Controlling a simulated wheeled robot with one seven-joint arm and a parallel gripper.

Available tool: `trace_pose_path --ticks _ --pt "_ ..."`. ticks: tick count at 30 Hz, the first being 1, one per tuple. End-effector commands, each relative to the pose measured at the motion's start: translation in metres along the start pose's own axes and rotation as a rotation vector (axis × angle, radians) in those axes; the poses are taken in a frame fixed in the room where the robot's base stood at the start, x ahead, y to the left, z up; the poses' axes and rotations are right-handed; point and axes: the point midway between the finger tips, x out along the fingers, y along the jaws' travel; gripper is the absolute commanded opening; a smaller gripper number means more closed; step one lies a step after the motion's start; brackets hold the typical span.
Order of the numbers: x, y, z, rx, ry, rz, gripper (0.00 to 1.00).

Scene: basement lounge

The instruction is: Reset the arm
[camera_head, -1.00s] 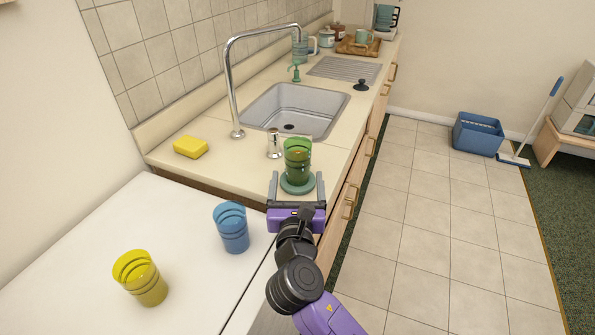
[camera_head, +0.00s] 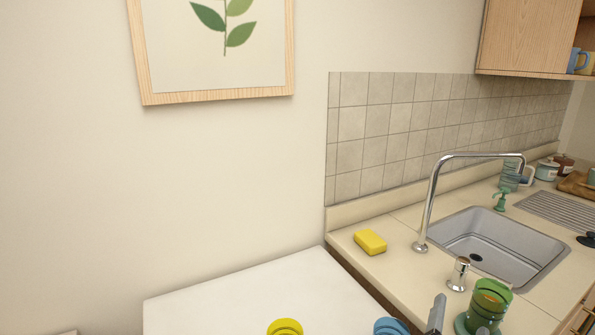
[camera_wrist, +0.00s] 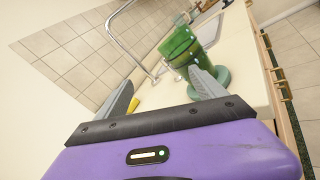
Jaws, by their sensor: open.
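My gripper (camera_wrist: 161,76) is open and empty in the wrist view, its two grey fingers spread apart. A green cup (camera_wrist: 183,45) stands beyond the fingertips, nearer the right finger, on a round green coaster (camera_wrist: 216,78). In the head view the green cup (camera_head: 489,299) is at the bottom right on the counter.
The counter holds a sink (camera_head: 497,246), a tall faucet (camera_head: 432,205), a soap dispenser (camera_head: 459,274) and a yellow sponge (camera_head: 370,242). A yellow cup (camera_head: 285,327) and a blue cup (camera_head: 391,327) on the white table (camera_head: 240,300) are cut off at the bottom edge.

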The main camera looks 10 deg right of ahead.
Motion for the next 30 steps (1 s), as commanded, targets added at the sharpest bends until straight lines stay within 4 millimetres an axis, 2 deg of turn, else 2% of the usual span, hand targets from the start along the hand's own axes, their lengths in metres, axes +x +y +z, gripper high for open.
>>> trace_pose_path --ticks 2,5,9,13,17,21,27,30 --pt "-0.012 0.012 -0.01 0.24 0.06 0.077 0.8" --pt "-0.038 0.019 -0.028 0.554 0.172 0.148 0.8" --pt "-0.09 0.019 -0.049 1.004 0.365 0.184 0.8" --pt "-0.143 0.012 -0.056 1.402 0.541 0.15 0.8" --pt "-0.193 0.0 -0.052 1.745 0.681 0.067 0.8" --pt "-0.241 -0.017 -0.04 2.06 0.785 -0.059 0.8" --pt "-0.297 -0.048 -0.015 2.386 0.839 -0.27 0.8" --pt "-0.32 -0.065 -0.005 2.464 0.828 -0.37 0.8"
